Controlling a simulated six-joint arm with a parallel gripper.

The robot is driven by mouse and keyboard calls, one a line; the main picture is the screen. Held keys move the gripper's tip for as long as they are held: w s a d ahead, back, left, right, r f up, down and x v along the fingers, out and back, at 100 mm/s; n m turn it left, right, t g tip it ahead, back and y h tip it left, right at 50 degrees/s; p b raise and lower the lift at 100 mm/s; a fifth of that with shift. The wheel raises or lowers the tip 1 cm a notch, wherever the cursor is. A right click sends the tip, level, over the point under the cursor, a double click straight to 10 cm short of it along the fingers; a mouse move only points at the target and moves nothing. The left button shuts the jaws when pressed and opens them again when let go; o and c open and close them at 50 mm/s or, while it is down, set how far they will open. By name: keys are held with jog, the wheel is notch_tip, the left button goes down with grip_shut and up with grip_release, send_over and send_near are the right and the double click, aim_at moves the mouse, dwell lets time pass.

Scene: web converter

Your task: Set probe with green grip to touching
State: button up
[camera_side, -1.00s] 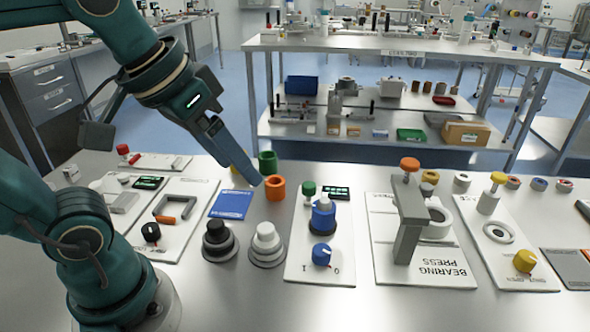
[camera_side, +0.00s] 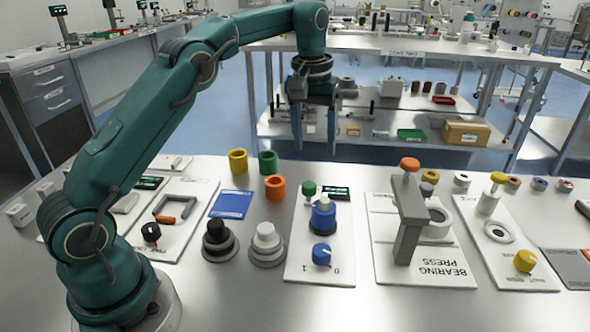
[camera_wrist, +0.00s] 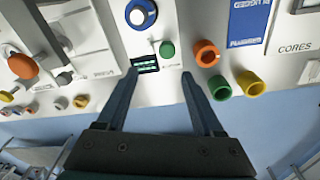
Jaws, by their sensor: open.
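A small green grip (camera_side: 309,188), which looks like the probe's, stands at the back of a white panel (camera_side: 298,268). It also shows in the wrist view (camera_wrist: 167,49). A dark display with green digits (camera_side: 336,193) is beside it. I cannot tell whether the probe's tip touches anything. My gripper (camera_side: 314,147) is open and empty, fingers pointing down, raised near the bench's back edge. In the wrist view, the gripper's fingertips (camera_wrist: 159,74) appear either side of the display and green grip, with no contact visible.
The same panel carries a blue part with a white top (camera_side: 323,215) and a blue dial (camera_side: 321,254). Orange (camera_side: 275,188), green (camera_side: 268,162) and yellow (camera_side: 238,161) rings stand left. A grey bearing press (camera_side: 408,225) stands right. Black (camera_side: 217,240) and white (camera_side: 266,242) stepped pieces stand in front.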

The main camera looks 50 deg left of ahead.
jog(key=g, duration=0.1)
send_over(309, 184)
notch_tip(309, 184, down, 5)
jog(key=shift+f, duration=2.45)
grip_shut()
